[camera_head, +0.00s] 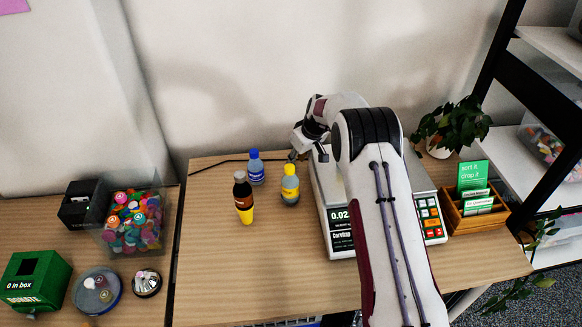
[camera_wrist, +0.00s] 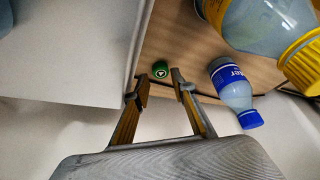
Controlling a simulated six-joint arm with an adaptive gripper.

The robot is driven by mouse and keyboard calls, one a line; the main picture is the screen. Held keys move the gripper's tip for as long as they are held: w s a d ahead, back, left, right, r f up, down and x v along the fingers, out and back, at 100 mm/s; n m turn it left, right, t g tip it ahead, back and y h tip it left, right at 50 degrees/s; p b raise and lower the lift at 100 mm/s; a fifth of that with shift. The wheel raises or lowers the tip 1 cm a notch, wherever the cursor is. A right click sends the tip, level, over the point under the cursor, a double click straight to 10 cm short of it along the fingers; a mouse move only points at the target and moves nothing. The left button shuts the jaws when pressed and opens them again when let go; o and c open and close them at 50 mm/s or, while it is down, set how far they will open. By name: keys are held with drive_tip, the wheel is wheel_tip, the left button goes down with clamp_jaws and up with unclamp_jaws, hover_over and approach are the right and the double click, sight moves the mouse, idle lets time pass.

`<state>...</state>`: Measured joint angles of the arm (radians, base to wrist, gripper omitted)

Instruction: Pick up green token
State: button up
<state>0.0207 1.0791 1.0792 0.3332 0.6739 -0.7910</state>
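The green token (camera_wrist: 160,70) is small and round, with a pale mark on its face. It lies on the wooden desk beside the scale in the wrist view. I cannot make it out in the head view, where my arm and the bottles are near that spot. My gripper (camera_wrist: 160,88) is open and empty, its two fingers pointing toward the token, which shows between and just beyond the fingertips. Whether they touch it, I cannot tell. In the head view my gripper (camera_head: 293,155) is low at the back left corner of the scale.
The scale (camera_head: 335,217) stands close on one side. A blue-capped bottle (camera_head: 256,168) and a yellow-capped bottle (camera_head: 290,186) stand close on the other. A brown bottle (camera_head: 242,197) is farther left. The front left of the desk (camera_head: 240,270) is clear.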

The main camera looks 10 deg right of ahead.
drive_tip(key=shift+x, duration=2.2)
drive_tip(key=c, duration=0.3)
drive_tip(key=shift+c, duration=0.2)
drive_tip(key=shift+r, duration=0.15)
wheel_tip(320, 180, up, 10)
idle(0.5)
